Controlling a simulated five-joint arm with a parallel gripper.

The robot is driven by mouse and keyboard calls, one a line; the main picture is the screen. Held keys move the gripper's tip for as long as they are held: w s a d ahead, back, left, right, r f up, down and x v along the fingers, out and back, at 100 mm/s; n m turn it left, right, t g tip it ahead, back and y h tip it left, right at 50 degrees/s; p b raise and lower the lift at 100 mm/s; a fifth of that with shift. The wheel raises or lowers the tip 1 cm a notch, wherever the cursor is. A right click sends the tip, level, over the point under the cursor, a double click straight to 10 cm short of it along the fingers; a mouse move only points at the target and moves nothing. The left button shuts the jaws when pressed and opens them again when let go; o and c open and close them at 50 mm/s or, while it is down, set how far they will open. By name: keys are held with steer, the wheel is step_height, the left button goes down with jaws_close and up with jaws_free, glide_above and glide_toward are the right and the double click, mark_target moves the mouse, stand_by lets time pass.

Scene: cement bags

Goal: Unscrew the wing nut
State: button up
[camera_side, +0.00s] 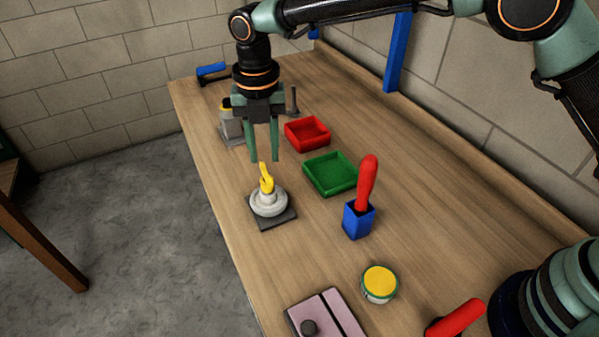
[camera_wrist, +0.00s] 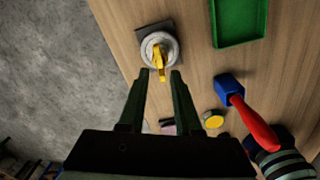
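A yellow wing nut (camera_side: 266,180) stands on a round pale grey fitting (camera_side: 268,202) on a dark square plate (camera_side: 275,223), near the left edge of the bench. The wing nut also shows in the wrist view (camera_wrist: 160,62), just beyond the fingertips. My gripper (camera_side: 264,158) points down above the wing nut and looks apart from it. Its two green fingers are spread with nothing between them; they also show in the wrist view (camera_wrist: 160,72). The threads under the wing nut are hidden.
A green tray (camera_side: 330,184) and a red tray (camera_side: 307,145) lie right of the fitting. A blue holder (camera_side: 358,222) with a red-handled tool (camera_side: 367,182) stands nearby. A yellow-lidded jar (camera_side: 380,284) and a pink box (camera_side: 322,312) are nearer the camera. A grey device (camera_side: 231,128) stands behind.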

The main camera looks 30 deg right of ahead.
mark_target(266, 171)
steer(key=m, duration=1.9)
steer(key=shift+m, duration=0.4)
steer(key=m, duration=1.2)
steer(key=shift+f+m, duration=0.2)
steer(key=shift+m, duration=0.3)
steer(key=shift+f, duration=1.8)
steer(key=shift+c, duration=0.3)
